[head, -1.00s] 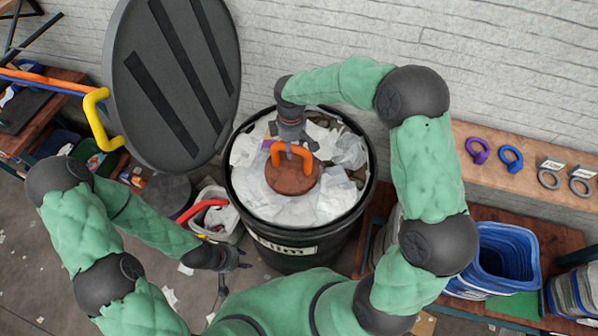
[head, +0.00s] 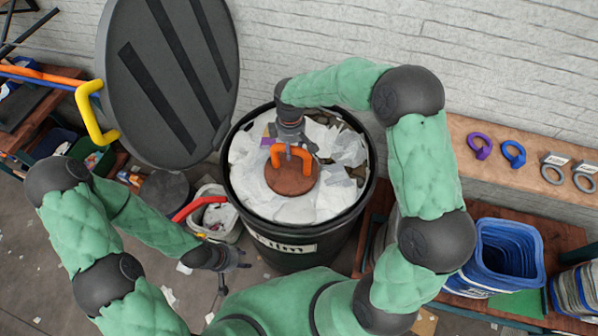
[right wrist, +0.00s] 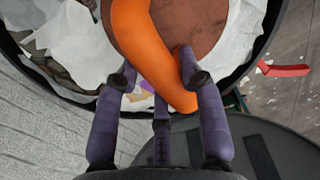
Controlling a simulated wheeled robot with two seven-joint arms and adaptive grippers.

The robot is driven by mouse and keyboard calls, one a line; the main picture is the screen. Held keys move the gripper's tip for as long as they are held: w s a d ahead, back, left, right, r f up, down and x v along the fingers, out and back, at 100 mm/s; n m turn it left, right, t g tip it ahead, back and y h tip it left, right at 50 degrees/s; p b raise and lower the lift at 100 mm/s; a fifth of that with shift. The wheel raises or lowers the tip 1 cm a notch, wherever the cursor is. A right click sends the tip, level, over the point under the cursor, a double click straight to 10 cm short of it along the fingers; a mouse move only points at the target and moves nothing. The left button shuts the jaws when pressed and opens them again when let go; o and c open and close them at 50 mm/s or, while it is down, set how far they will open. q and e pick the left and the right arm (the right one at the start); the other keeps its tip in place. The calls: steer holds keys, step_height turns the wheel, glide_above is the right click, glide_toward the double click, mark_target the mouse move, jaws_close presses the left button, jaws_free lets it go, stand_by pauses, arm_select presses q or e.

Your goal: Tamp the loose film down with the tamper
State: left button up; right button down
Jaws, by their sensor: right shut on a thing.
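The tamper is a round brown disc (head: 291,178) with an orange handle (head: 301,155). It rests on white crumpled film (head: 252,195) inside a black bin (head: 296,258) with a label on its front. My right gripper (head: 292,147) is shut on the orange handle from above. In the right wrist view its purple fingers (right wrist: 160,88) sit either side of the handle (right wrist: 150,55), with the brown disc (right wrist: 190,22) beyond. The disc hides the film under it. My left gripper (head: 238,258) hangs low, left of the bin, away from the tamper; its finger state is unclear.
The bin's dark lid (head: 170,80) stands raised at the back left. A small bucket (head: 218,222) with a red handle is left of the bin. A wooden shelf (head: 545,188) holds several rings and hooks along the wall.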

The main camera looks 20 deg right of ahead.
steer(key=shift+s+f+b, duration=0.2)
steer(key=shift+f+b, duration=1.6)
steer(key=shift+f, duration=1.35)
steer(key=shift+r+p, duration=0.8)
steer(key=shift+r, duration=0.4)
steer(key=shift+w+r+p, duration=0.2)
steer(key=shift+r+p, duration=0.55)
steer(key=shift+r, duration=0.6)
steer(key=shift+f, duration=0.15)
